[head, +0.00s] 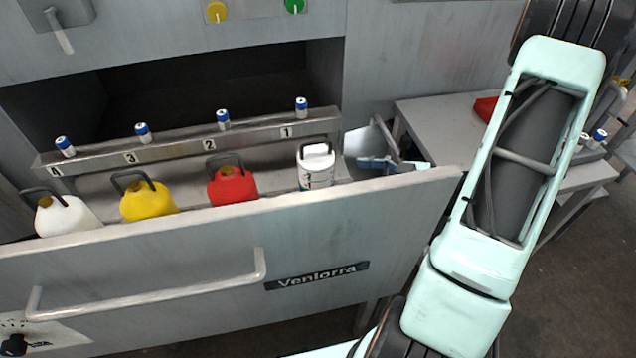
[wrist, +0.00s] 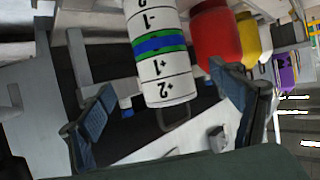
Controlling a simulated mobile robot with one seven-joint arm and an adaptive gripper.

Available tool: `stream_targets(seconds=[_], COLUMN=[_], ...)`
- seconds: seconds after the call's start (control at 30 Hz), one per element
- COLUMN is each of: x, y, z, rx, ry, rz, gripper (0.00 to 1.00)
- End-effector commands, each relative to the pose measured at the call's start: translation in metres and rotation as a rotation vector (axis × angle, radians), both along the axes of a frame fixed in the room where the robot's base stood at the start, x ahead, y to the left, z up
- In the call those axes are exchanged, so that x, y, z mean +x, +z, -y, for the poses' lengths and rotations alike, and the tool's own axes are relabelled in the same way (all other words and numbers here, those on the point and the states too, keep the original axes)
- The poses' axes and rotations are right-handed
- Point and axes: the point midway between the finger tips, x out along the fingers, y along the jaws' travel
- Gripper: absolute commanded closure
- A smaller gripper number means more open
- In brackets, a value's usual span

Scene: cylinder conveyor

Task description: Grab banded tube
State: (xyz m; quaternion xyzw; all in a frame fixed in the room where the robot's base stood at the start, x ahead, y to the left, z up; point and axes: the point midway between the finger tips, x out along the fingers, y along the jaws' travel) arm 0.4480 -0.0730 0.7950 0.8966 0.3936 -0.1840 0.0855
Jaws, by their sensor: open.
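The banded tube (head: 316,170) is white with dark marks and a loop handle. It stands at the right end of the row inside the pulled-out drawer, and the drawer front hides its base. In the wrist view the tube (wrist: 160,75) shows green and blue bands and black numbers, upside down. My gripper (wrist: 162,82) is open, with dark blue fingertips to either side of the tube in the picture. I see no finger closed on it, and I cannot tell the depth gap.
Red (head: 233,186), yellow (head: 148,200) and white (head: 68,216) jugs stand left of the tube. Behind them runs a numbered rail (head: 185,147) with small blue-capped bottles. The drawer front (head: 200,255) rises before the row. A side table (head: 440,125) stands at right.

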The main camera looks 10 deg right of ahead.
Motion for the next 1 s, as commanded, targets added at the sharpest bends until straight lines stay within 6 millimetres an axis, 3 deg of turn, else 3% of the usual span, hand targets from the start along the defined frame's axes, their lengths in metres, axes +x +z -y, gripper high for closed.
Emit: stream_targets(seconds=[0.3, 1.0], x=[0.022, 0.066], y=[-0.017, -0.045], z=[-0.030, -0.074], rx=[0.022, 0.020], ry=[0.011, 0.007], rz=[0.004, 0.004], gripper=[0.15, 0.15])
